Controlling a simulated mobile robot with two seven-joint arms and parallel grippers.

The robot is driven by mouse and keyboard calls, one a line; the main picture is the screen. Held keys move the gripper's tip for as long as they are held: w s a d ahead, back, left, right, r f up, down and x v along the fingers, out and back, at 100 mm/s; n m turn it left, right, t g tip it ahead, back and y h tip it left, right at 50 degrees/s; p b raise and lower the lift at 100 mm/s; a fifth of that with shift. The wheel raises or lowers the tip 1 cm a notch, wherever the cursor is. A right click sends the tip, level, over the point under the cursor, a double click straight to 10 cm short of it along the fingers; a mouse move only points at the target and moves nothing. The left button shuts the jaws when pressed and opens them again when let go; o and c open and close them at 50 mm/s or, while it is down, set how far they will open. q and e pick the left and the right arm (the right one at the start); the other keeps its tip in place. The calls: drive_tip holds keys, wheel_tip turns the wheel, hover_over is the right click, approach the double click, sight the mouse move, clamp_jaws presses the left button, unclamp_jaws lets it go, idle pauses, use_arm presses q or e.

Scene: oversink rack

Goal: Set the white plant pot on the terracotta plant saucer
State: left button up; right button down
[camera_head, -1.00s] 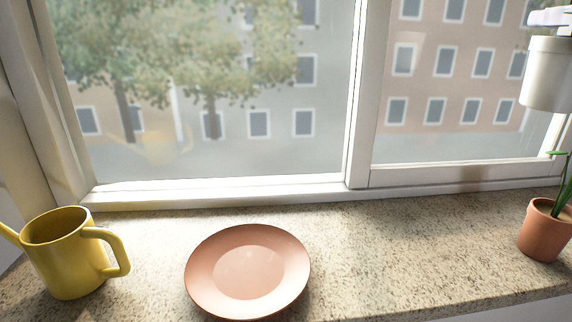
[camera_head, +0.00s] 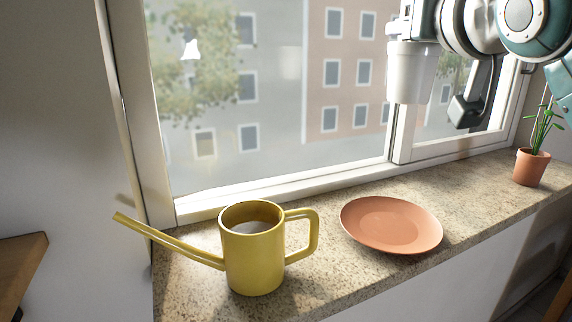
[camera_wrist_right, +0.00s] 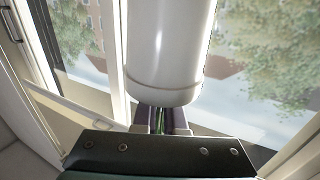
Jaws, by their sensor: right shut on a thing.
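The white plant pot (camera_head: 410,72) is held up in the air, roughly upright, in front of the window at the upper right of the head view. My right gripper (camera_head: 412,32) is shut on its upper part. The pot also fills the top middle of the right wrist view (camera_wrist_right: 168,50), with the fingers (camera_wrist_right: 160,118) against it. The terracotta plant saucer (camera_head: 390,224) lies flat and empty on the stone sill, well below the pot in the picture. My left gripper is not in view.
A yellow watering can (camera_head: 253,262) stands left of the saucer, its handle near the saucer's rim and its spout pointing left. A small plant in a terracotta pot (camera_head: 530,168) stands at the sill's right end. The window frame (camera_head: 290,188) runs behind. The sill's front edge is close to the saucer.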

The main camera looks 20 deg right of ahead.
drive_tip(key=shift+d+f+b, duration=0.15)
drive_tip(key=shift+f+b, duration=2.25)
drive_tip(key=shift+f, duration=6.8)
drive_tip(key=shift+f, duration=0.1)
drive_tip(key=shift+f, duration=0.15)
drive_tip(key=c, duration=1)
unclamp_jaws()
